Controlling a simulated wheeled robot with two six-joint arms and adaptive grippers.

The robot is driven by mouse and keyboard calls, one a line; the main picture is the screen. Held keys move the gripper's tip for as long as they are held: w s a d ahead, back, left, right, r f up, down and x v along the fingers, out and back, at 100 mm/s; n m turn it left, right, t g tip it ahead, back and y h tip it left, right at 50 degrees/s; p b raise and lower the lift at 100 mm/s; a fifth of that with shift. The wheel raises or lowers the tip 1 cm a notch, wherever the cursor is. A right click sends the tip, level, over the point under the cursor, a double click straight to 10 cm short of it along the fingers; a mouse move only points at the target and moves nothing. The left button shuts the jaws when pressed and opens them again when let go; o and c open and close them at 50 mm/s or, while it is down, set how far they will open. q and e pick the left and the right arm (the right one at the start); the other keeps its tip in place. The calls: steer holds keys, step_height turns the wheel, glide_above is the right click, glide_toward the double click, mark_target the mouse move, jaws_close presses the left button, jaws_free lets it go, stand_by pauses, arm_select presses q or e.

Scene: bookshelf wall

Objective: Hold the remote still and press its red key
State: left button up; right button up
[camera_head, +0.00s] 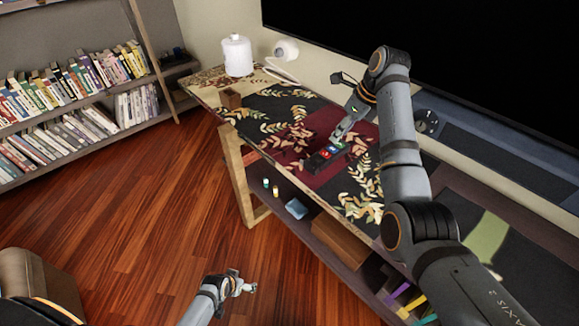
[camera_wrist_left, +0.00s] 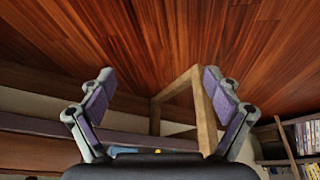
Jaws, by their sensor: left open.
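The remote (camera_head: 315,161) is a dark, slim block lying on the patterned cloth of the long table. A red key (camera_head: 325,154) shows on its top, with green and blue patches near its far end. My right gripper (camera_head: 338,137) points down at the remote's far end, close to it or touching it. Its fingers are too small to tell whether they are open or shut, or on the remote. My left gripper (camera_head: 246,286) is low over the floor, well apart from the table. It also shows in the left wrist view (camera_wrist_left: 158,82), open and empty.
A large dark screen (camera_head: 440,50) is behind.

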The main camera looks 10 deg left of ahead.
arm_select(q)
steer(key=w+d+r+t+h, duration=0.1)
steer(key=w+d+r+t, duration=0.15)
steer(key=w+r, duration=0.65)
steer(key=m+t+h, duration=0.4)
steer(key=m+h, duration=0.2)
glide_toward(307, 166)
steer(key=x, duration=1)
steer(key=c, duration=1.4)
steer(key=shift+o, duration=0.2)
arm_select(e)
jaws_close()
